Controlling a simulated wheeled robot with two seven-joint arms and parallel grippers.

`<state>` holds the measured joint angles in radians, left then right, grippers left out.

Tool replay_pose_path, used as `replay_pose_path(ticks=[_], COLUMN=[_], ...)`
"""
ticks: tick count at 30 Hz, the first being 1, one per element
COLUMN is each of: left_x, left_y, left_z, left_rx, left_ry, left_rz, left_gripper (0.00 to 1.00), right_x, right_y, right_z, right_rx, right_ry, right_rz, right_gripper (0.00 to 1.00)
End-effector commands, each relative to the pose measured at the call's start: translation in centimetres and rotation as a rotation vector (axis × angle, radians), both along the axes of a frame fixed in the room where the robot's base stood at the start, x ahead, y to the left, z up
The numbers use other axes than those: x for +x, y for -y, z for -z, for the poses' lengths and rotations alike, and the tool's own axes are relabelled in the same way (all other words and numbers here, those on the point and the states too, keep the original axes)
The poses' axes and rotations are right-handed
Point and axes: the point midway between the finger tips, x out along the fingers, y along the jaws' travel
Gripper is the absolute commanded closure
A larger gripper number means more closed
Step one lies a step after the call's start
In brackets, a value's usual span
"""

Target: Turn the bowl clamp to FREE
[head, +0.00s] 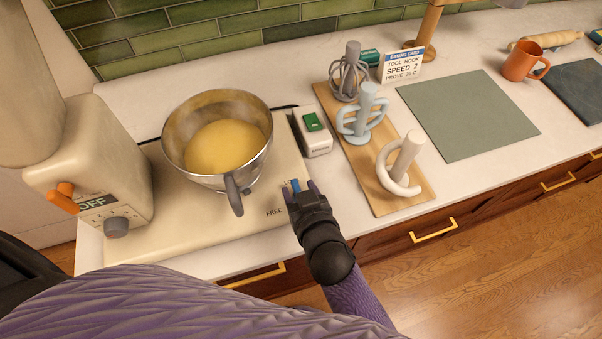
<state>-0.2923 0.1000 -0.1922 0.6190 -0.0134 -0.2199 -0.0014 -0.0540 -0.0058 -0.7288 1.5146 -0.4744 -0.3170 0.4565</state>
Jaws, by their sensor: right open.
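The steel mixing bowl (258,158) with yellow batter stands on the mixer's cream base (172,232), its dark handle toward me. The word FREE is printed on the base's front right part, just left of my right gripper. My right gripper (297,187) is open at the base's right edge. A small blue piece shows between its fingertips; I cannot tell whether it is the bowl clamp's lever or part of the gripper. No other part of the clamp shows clearly, and its setting cannot be read. My left gripper is out of view.
The mixer head (60,145) at left has an orange lever, a grey knob and an OFF label. A white box with a green top (316,140) stands behind my right gripper. A wooden board (388,198) with three mixer tools lies to the right, then a green mat (468,116).

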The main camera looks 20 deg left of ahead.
Motion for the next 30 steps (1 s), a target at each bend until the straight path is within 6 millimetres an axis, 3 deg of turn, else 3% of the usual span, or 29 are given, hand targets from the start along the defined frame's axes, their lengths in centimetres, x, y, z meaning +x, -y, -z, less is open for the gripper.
replay_pose_path(ticks=[10,18,30], left_x=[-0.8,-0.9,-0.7], left_y=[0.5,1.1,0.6], left_z=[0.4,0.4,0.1], left_rx=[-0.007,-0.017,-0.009], left_ry=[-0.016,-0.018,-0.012], left_rz=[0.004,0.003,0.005], left_gripper=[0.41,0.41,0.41], right_x=[-0.1,-0.1,-0.2], right_y=[-0.3,-0.2,-0.2], right_z=[0.2,0.3,0.2], right_rx=[0.001,0.001,-0.002], right_ry=[-0.001,-0.002,-0.001], right_rz=[-0.001,-0.001,-0.022], right_gripper=[0.43,1.00,1.00])
